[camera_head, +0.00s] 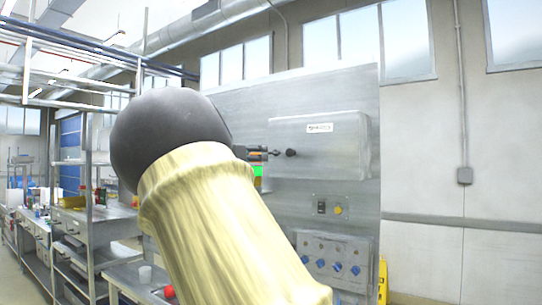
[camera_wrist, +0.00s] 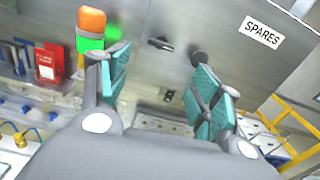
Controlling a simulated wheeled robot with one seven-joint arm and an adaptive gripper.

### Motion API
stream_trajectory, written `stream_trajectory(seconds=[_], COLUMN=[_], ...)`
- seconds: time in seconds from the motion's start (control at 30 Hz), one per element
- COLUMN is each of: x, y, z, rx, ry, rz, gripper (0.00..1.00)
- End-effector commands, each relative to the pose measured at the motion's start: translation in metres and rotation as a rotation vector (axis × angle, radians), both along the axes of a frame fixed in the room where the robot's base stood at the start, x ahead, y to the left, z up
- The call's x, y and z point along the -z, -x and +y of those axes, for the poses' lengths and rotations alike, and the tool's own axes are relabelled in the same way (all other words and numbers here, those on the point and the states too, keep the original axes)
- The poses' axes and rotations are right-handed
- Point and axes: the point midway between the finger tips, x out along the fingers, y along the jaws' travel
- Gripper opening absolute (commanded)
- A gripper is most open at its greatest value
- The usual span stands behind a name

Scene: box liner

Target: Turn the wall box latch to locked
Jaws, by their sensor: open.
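The grey wall box (camera_head: 345,150) with a white label is on the metal panel in the head view. In the wrist view its face carries a "SPARES" label (camera_wrist: 262,32). A small dark latch (camera_wrist: 160,44) shows on the box face, its lever roughly sideways in the picture. A round black knob (camera_wrist: 199,57) stands to its right; the knob also shows in the head view (camera_head: 291,153). My gripper (camera_wrist: 162,80) is open and empty, with teal-padded fingers either side of the latch in the picture. No contact shows. My arm hides most of the gripper in the head view.
An orange and green lamp-like piece (camera_wrist: 91,30) is left of my left finger. Red items (camera_wrist: 48,62) are farther left. A switch plate (camera_head: 329,206) and a panel with blue knobs (camera_head: 335,258) sit below the box. Shelving (camera_head: 88,180) stands at left.

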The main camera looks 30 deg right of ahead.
Motion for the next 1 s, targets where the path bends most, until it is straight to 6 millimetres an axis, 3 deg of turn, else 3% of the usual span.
stream_trajectory(seconds=[0.17,0.7,1.0], x=[-0.015,-0.016,-0.013], y=[0.000,-0.031,-0.039], z=[-0.003,-0.077,-0.096], rx=[-0.002,-0.002,-0.002], ry=[-0.019,-0.015,-0.015], rz=[-0.048,-0.042,-0.042], gripper=[0.64,0.64,0.64])
